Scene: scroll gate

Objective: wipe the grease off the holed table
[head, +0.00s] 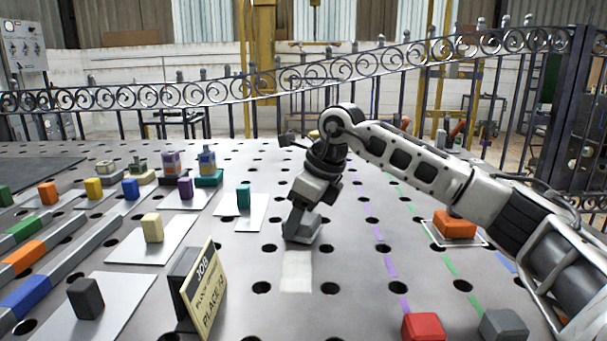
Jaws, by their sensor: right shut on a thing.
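The holed table (345,255) is a grey metal top with rows of round dark holes. My right gripper (303,219) points down at the middle of it and is shut on a grey block-like pad (304,233), which appears to touch the tabletop. The gripper partly hides the pad. A pale, lighter strip (297,272) lies on the table just in front of the pad. I cannot make out a distinct dark grease patch; any under the pad is hidden. My left gripper is not in view.
A job sign (203,290) stands front left. Coloured blocks on plates and rails fill the left side. An orange block (455,225) sits in a tray at right; a red block (423,327) and a grey block (503,325) are at front right. A scroll fence (200,92) runs behind.

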